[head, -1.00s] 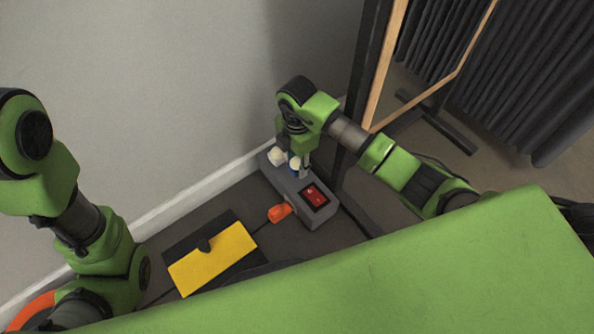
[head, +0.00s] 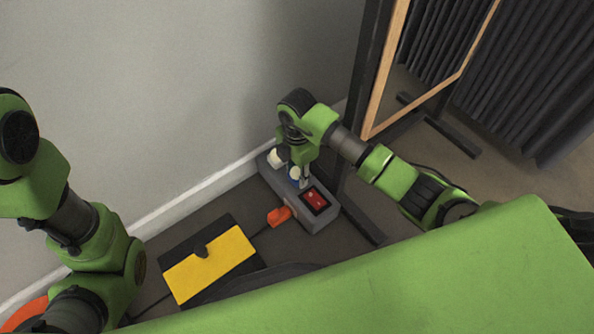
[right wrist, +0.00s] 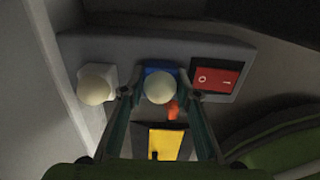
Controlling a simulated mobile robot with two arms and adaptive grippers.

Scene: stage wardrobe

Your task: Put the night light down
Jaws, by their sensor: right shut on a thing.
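The night light with a blue base and a cream dome (head: 294,173) is at the grey power strip (head: 318,220), between a white light and the red switch. In the right wrist view the night light (right wrist: 160,86) is between both fingers, its blue base over the strip's top face. My right gripper (head: 299,178) is shut on it from above; it also shows in the right wrist view (right wrist: 159,94). I cannot tell whether the base touches the strip. My left arm shows at the left, but its gripper is not in view.
A white light with a round dome (right wrist: 95,85) sits on the strip close beside the left finger. The red switch (head: 315,199) is on the other side. An orange plug (head: 279,216) and a yellow-and-black box (head: 212,264) lie nearby. A wooden-framed stand (head: 385,65) is close to my right arm.

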